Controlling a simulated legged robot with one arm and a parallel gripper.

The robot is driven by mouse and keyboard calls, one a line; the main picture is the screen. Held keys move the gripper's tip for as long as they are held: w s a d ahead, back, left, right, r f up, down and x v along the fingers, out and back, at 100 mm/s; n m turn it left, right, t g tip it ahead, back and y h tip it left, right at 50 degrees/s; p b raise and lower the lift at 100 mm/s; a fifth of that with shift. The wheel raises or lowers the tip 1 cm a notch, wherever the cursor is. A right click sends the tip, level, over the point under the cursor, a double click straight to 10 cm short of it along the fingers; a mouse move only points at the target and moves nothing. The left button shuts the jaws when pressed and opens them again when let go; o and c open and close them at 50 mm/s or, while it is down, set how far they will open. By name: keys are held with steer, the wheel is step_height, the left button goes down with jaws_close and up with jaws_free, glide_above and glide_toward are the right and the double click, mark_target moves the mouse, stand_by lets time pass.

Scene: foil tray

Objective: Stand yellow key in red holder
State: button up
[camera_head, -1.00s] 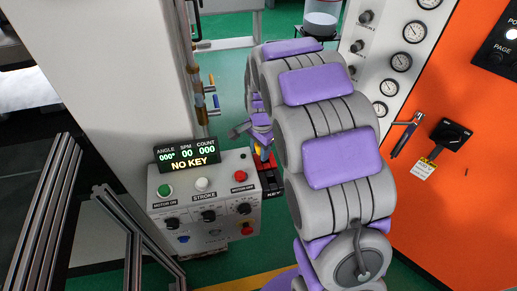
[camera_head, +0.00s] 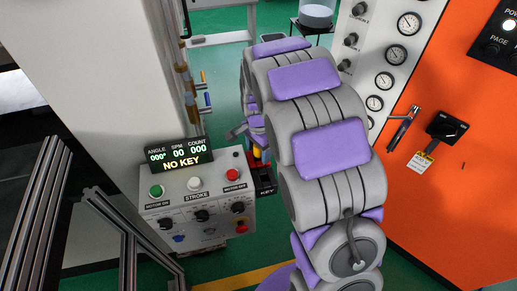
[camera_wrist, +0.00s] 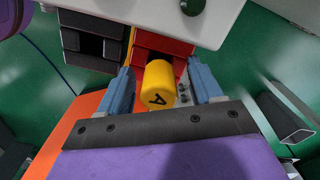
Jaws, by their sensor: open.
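The yellow key (camera_wrist: 158,84) is a round-ended piece marked "A" in the wrist view. My gripper (camera_wrist: 162,88) is open, with one blue finger on each side of the key and a gap on both sides. The red holder (camera_wrist: 166,44) is just beyond the key, and the key's end covers part of it. I cannot tell how far the key is seated. In the head view only a bit of the key (camera_head: 257,153) shows, and my arm hides most of my gripper.
A black slotted block (camera_wrist: 92,42) stands left of the red holder. A control box (camera_head: 197,207) with buttons carries a display (camera_head: 180,155) reading "NO KEY". An orange panel (camera_head: 455,190) with a lever and switch stands at the right. Metal rails (camera_head: 35,215) are at the left.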

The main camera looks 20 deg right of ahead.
steer(key=shift+r, duration=0.1)
step_height(320, 180, up, 17)
steer(key=p, duration=0.3)
stand_by(0.4)
stand_by(0.3)
steer(key=s+n+g, duration=0.1)
steer(key=s+n, duration=1.1)
steer(key=s, duration=2.2)
steer(key=shift+s+a+f+n+g, duration=0.2)
steer(key=shift+f+n+g, duration=0.1)
steer(key=shift+f+g, duration=0.15)
